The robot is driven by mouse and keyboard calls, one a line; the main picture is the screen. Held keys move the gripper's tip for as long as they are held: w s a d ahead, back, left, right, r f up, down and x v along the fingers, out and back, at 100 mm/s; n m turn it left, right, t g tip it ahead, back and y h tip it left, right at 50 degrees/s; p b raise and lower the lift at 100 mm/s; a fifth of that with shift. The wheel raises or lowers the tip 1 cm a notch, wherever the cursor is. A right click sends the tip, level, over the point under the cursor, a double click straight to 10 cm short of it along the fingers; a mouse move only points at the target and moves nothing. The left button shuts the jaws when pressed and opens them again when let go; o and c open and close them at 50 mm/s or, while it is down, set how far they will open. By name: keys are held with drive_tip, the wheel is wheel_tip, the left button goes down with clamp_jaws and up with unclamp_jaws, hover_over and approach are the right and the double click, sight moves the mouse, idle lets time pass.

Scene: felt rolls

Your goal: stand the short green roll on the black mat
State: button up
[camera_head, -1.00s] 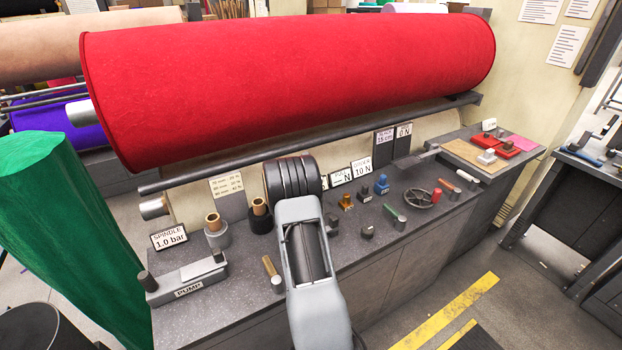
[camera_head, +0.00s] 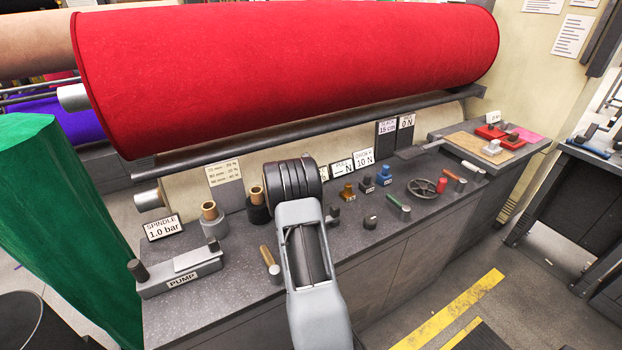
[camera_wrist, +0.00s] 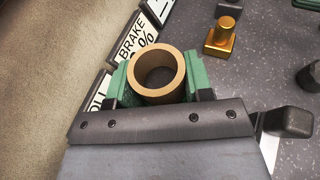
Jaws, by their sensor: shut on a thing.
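In the wrist view my gripper (camera_wrist: 160,80) is shut on a short roll (camera_wrist: 139,88), seen end-on. Its tan tube core points toward the camera, and green shows on both sides of it between the dark fingers. I cannot tell how much of that green is felt. In the head view my arm hides the held roll and the fingertips, over the middle of the bench. A dark flat piece (camera_head: 417,151) lies toward the right back of the bench. I cannot tell if it is the black mat.
The grey bench (camera_head: 225,300) holds a pump (camera_head: 180,274), a grey short roll (camera_head: 213,222), a dark short roll (camera_head: 258,205), several small knobs and a handwheel (camera_head: 422,188). A big red roll (camera_head: 290,70) hangs above the back. Label signs (camera_head: 364,158) stand behind the arm.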

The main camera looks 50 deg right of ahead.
drive_tip(key=shift+f+b, duration=0.5)
drive_tip(key=shift+b, duration=0.05)
idle(0.4)
drive_tip(key=o, duration=1.3)
drive_tip(key=shift+a, duration=0.1)
drive_tip(key=b+v, duration=0.1)
drive_tip(key=v, duration=1.2)
drive_tip(key=shift+s+a+r, duration=0.1)
drive_tip(key=shift+a+r, duration=0.05)
drive_tip(key=shift+a, duration=0.15)
